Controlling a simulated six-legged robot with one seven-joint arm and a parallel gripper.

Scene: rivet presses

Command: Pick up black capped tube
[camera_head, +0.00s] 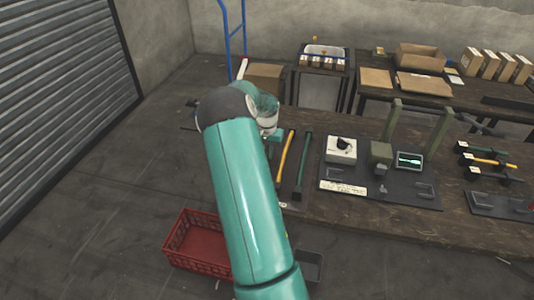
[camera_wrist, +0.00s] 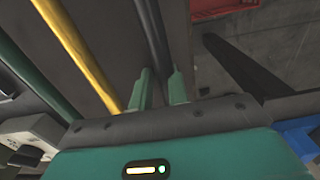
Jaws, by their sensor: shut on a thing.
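In the wrist view, a long dark tube (camera_wrist: 152,35) runs from the top edge down to my gripper (camera_wrist: 160,82). The two green fingertips stand on either side of its near end and are shut on it. Its cap cannot be made out. In the head view my arm covers this spot, so the tube and the fingers are hidden there. A yellow bar (camera_wrist: 82,52) and a green bar (camera_wrist: 35,82) lie to the left of the tube in the wrist view.
The yellow bar (camera_head: 285,155) and green bar (camera_head: 304,162) lie on the workbench (camera_head: 445,235). A white box (camera_head: 341,150) and a press (camera_head: 381,158) stand further right. A red crate (camera_head: 199,243) is on the floor before the bench. Open floor lies left.

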